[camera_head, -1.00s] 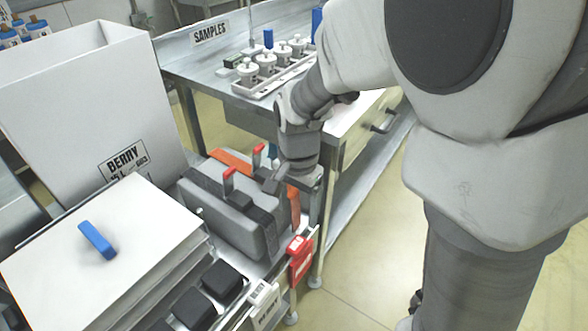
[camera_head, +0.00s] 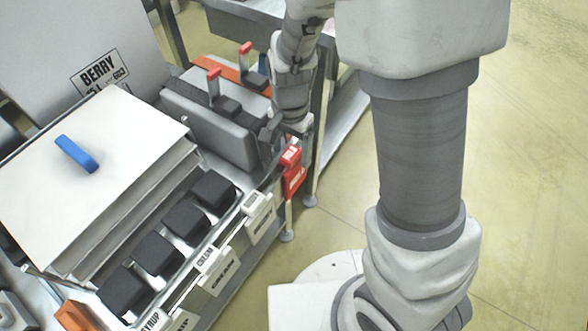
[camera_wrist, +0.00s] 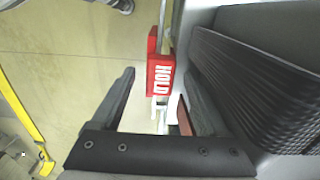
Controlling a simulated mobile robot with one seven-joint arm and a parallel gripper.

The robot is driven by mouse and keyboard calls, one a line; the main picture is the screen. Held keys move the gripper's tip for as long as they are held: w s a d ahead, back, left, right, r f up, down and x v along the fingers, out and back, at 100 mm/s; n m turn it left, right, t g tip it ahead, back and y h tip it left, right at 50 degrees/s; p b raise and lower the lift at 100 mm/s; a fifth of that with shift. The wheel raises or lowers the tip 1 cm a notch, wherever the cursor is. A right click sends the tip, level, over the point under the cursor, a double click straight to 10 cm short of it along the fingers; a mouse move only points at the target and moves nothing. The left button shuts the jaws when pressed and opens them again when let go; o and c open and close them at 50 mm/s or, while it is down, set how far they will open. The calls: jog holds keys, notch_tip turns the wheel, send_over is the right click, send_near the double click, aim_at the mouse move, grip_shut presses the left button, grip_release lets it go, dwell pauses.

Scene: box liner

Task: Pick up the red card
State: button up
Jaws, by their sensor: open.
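The red card (camera_head: 293,180) hangs at the right end of the shelf's front rail, with a red and white clip part above it. In the wrist view the red card (camera_wrist: 160,76) reads HOLD and shows between the two fingers, beyond their tips or level with them; I cannot tell the exact depth. My gripper (camera_head: 284,138) is open and empty, pointing down just above and beside the card's upper end in the head view. The fingers (camera_wrist: 158,90) stand apart on either side of it in the wrist view. No contact is visible.
A grey case (camera_head: 212,125) with red-tipped handles stands close left of my gripper. Black blocks (camera_head: 213,190) and label tags (camera_head: 258,215) line the shelf front. A white box lid with a blue handle (camera_head: 77,154) lies left. Open floor (camera_head: 335,215) is to the right.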

grip_shut()
dwell(0.3)
jog(key=shift+r, duration=0.1)
